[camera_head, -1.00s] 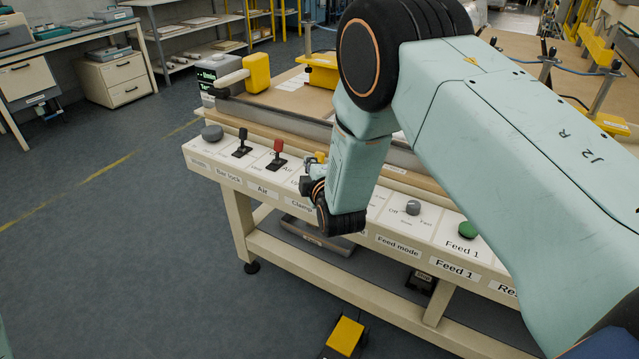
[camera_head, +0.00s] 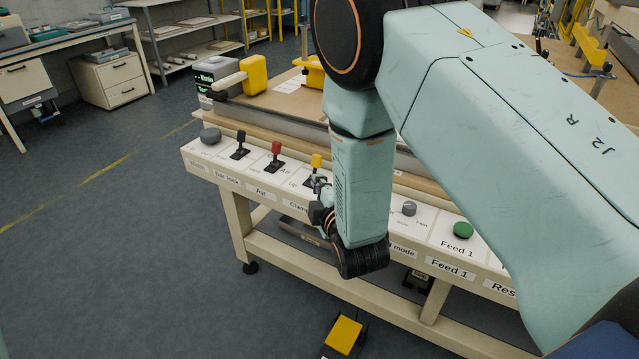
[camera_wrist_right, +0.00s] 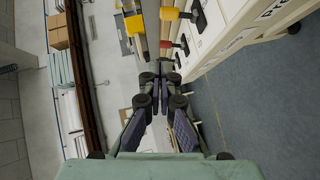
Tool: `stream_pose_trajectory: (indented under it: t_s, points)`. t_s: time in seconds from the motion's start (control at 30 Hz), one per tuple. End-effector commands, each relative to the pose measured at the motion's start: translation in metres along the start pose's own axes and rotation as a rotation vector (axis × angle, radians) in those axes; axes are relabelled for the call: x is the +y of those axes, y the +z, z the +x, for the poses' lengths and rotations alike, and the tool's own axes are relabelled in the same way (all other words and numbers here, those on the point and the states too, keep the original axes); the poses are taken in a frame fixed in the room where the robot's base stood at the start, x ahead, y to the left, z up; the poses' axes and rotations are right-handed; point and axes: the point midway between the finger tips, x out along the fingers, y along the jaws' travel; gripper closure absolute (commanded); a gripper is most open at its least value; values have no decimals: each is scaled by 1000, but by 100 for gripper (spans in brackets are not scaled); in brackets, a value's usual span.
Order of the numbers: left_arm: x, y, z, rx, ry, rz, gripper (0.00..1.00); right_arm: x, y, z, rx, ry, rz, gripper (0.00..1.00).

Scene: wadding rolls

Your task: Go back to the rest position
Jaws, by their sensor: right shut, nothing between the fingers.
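My right gripper (camera_head: 320,186) is at the front control panel in the head view, close to the yellow-capped clamp lever (camera_head: 316,162), and partly hidden by my own wrist. In the right wrist view, the right gripper (camera_wrist_right: 161,77) has its fingertips together with nothing between them. Beyond the fingertips are a yellow lever (camera_wrist_right: 170,14) and a red lever (camera_wrist_right: 167,44). I cannot tell from these views whether the fingers touch the panel. My left gripper is not in view.
The control panel (camera_head: 225,160) carries a grey knob (camera_head: 210,135), a black lever (camera_head: 240,150), a red lever (camera_head: 276,152), a feed mode knob (camera_head: 409,208) and a green button (camera_head: 463,230). A yellow pedal (camera_head: 343,335) lies on the floor. Open floor (camera_head: 110,240) is at left.

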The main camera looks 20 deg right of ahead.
Motion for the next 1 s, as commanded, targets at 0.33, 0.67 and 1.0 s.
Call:
stream_pose_trajectory:
  t_s: [0.33,0.67,1.0]
  points:
    - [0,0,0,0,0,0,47,0,0,0,0,0,5,100]
    - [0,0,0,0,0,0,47,-62,14,-26,-97,-253,461,100]
    - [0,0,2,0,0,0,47,-204,70,-176,-636,-720,1003,100]
